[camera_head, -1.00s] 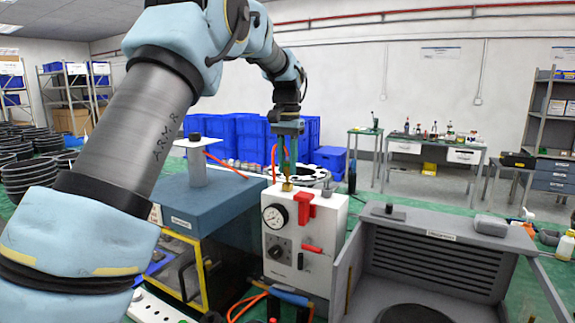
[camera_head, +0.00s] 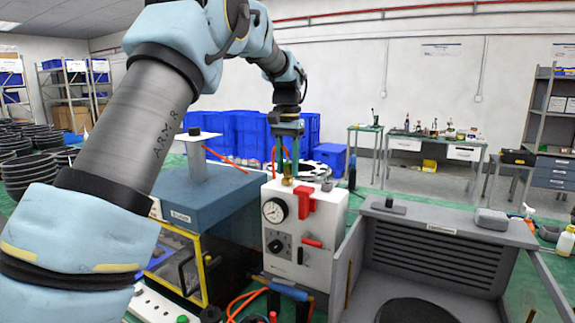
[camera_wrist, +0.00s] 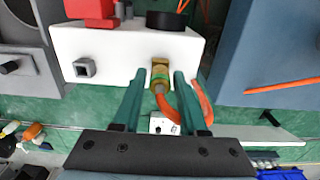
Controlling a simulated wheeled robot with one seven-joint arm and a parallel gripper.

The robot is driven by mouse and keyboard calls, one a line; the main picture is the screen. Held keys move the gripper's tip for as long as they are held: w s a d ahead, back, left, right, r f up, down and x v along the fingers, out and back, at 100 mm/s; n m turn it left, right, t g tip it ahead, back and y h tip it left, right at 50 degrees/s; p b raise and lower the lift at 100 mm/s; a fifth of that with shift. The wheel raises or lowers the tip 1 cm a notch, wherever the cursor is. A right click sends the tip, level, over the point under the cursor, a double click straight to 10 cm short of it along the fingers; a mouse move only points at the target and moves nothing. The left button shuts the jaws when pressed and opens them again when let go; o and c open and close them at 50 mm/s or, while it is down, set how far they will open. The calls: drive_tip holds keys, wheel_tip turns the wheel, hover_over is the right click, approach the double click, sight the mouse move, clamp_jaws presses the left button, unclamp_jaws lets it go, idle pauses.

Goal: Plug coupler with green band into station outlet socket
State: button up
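The white station box (camera_head: 305,245) with a gauge stands in the middle of the head view. A brass fitting (camera_head: 287,184) is on its top. In the wrist view the coupler (camera_wrist: 160,82), brass with a green band, lines up with a brass, square-looking outlet socket (camera_wrist: 161,64) at the box's edge. It seems to be in or against the socket; how deep I cannot tell. An orange hose (camera_wrist: 199,105) loops from the coupler. My gripper (camera_wrist: 160,76) has one finger on each side of the coupler, with gaps visible, so it looks open. It also shows above the box (camera_head: 288,172).
A red part (camera_head: 305,200) stands on the box close to the socket. A blue-topped unit (camera_head: 200,195) is left and an open grey chamber (camera_head: 430,250) right. A grey square fitting (camera_wrist: 85,68) is also on the box. Blue crates (camera_head: 240,135) stand behind.

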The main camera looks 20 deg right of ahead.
drive_tip(key=shift+o, duration=1.4)
wheel_tip(320, 180, up, 11)
drive_tip(key=shift+f+b, duration=0.1)
drive_tip(key=shift+b, duration=0.85)
